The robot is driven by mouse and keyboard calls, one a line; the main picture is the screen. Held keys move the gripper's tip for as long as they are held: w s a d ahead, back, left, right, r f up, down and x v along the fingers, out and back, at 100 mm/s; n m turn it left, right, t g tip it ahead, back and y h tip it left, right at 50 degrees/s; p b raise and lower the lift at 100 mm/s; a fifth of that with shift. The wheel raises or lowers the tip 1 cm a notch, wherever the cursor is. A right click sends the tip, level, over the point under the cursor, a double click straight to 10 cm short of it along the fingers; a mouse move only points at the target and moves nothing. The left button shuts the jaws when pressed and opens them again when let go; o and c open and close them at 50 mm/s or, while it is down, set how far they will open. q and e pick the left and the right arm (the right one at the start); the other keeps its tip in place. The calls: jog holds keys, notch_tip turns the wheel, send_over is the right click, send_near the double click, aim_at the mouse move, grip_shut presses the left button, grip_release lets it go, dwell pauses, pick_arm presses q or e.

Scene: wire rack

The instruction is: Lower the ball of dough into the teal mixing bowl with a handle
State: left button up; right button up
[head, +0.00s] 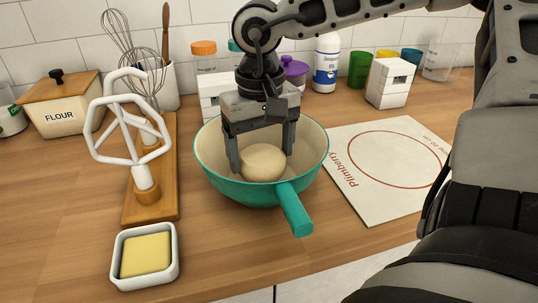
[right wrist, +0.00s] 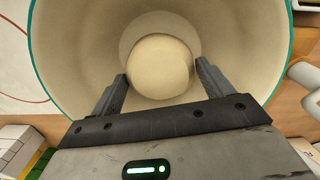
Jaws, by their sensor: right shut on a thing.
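The teal mixing bowl (head: 232,191) stands on the wooden counter, its cream inside facing up and its teal handle (head: 295,208) pointing to the front right. It fills most of the right wrist view (right wrist: 70,45). The pale ball of dough (head: 264,162) is inside the bowl's rim, low down; it also shows in the right wrist view (right wrist: 160,66). My right gripper (head: 262,158) reaches down into the bowl from above and is shut on the dough, one finger on each side. Whether the dough touches the bowl's floor I cannot tell. My left gripper is not in view.
Left of the bowl, a white wire beater stand (head: 130,130) rises from a wooden board (head: 166,196). A butter dish (head: 146,255) sits front left. A printed dough mat (head: 385,205) lies to the right. White blocks, jars and cups line the back.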

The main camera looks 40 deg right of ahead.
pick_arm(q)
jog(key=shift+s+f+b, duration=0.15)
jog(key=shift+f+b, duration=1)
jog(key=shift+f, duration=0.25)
pick_arm(e)
jog(key=shift+f, duration=1.3)
jog(key=o, duration=1.1)
jog(key=shift+r, duration=0.8)
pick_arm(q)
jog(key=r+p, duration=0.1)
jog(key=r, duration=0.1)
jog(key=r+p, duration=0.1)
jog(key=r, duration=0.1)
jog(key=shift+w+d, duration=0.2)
pick_arm(e)
notch_tip(320, 180, up, 14)
jog(key=shift+r, duration=0.25)
